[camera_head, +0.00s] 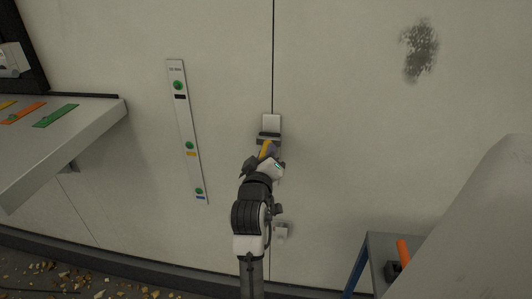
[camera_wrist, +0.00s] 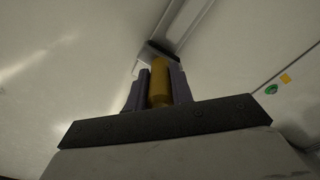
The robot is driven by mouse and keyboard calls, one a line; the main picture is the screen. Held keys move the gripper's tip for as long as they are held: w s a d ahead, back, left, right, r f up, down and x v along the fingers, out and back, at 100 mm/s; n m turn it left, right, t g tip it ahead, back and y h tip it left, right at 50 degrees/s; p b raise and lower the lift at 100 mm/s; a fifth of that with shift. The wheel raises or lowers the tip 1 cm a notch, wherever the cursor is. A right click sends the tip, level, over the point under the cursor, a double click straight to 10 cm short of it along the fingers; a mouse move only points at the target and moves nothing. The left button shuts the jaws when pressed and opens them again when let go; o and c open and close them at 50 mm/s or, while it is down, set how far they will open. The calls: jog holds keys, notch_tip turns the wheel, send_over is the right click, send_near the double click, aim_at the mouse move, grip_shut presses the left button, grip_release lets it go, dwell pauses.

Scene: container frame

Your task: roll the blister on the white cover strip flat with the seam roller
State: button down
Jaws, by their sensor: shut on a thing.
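My gripper (camera_head: 263,160) is shut on the yellow handle of the seam roller (camera_head: 266,149). In the wrist view the yellow handle (camera_wrist: 160,88) stands between the two dark fingers. The roller's dark head (camera_head: 268,136) is at the wall, over the upper part of the white cover strip (camera_head: 271,122); I cannot tell whether it presses on it. The strip also shows beyond the roller in the wrist view (camera_wrist: 184,20). My arm and the roller hide the stretch between. I cannot make out the blister.
A narrow plate (camera_head: 183,120) with green round marks is on the wall to the left. A shelf (camera_head: 85,122) with coloured strips juts out farther left. At lower right a small table (camera_head: 385,243) holds an orange-handled tool (camera_head: 403,253). A dark patch (camera_head: 419,50) marks the wall.

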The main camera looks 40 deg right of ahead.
jog(key=shift+f, duration=0.15)
jog(key=v, duration=0.6)
dwell(0.4)
jog(key=shift+a, duration=0.1)
